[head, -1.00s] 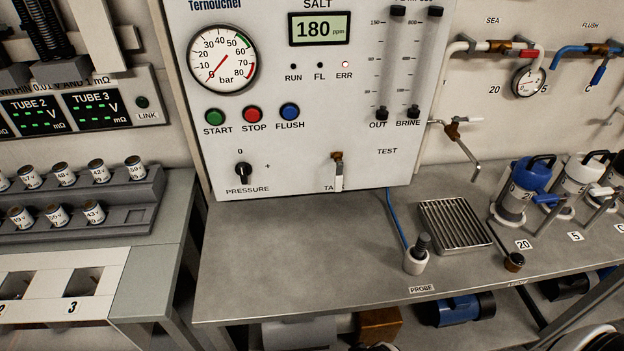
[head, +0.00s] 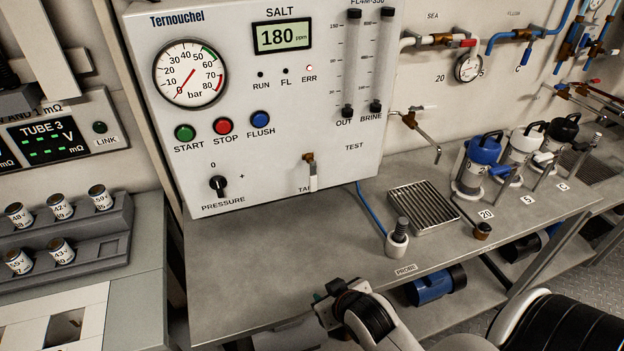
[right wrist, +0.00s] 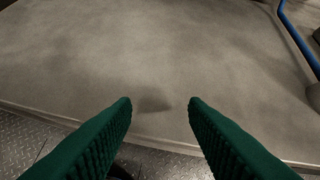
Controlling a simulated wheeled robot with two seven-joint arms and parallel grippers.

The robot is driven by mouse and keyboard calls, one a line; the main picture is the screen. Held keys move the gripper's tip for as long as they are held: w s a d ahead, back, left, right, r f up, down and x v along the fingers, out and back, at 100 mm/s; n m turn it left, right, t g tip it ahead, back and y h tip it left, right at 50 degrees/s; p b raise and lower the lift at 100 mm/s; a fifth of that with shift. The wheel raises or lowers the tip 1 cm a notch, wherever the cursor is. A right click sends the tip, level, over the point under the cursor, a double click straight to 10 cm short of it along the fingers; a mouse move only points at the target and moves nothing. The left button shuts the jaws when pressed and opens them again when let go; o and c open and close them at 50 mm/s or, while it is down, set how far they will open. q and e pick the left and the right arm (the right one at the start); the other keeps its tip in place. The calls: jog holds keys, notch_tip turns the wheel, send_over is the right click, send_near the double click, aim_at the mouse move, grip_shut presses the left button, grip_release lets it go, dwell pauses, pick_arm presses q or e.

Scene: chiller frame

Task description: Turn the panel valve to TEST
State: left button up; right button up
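The panel valve (head: 309,172) is on the lower part of the white panel (head: 275,185). It has a brass body and a pale lever that hangs straight down over the partly covered "TA..." label. The TEST label (head: 354,146) is to the valve's upper right. My right gripper (right wrist: 160,104) is open and empty in the right wrist view, its two green ridged fingers apart above the grey bench top. In the head view my right arm comes in at the bottom right, its hand near the bench's front edge, below and apart from the valve. My left gripper is not in view.
A probe in a white holder (head: 397,240) with a blue cable (head: 370,207) stands on the bench (head: 290,255). A metal drain grate (head: 424,207) and handled canisters (head: 478,165) are to the right. The bench in front of the panel is clear.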

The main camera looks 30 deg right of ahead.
aim_at(314, 181)
jog(key=w+d+r+t, duration=0.1)
jog(key=w, duration=0.1)
jog(key=w+d+r+m+t+h, duration=0.1)
jog(key=w+d+r+t, duration=0.1)
jog(key=w, duration=0.1)
jog(key=w+d+r+t, duration=0.1)
jog(key=w+r, duration=0.1)
jog(key=w, duration=0.1)
jog(key=shift+d+m+t+h, duration=0.3)
jog(key=shift+d+m+h, duration=0.05)
jog(key=shift+m+h, duration=0.05)
jog(key=w+d+r+t, duration=0.1)
jog(key=w+d, duration=0.1)
jog(key=w, duration=0.3)
jog(key=w+d+r+t+h+p, duration=0.1)
jog(key=w+d+r, duration=0.1)
jog(key=w, duration=0.3)
jog(key=w+d+r+t, duration=0.2)
jog(key=w, duration=0.4)
jog(key=shift+d+r+m, duration=0.15)
jog(key=shift+m, duration=0.25)
grip_shut()
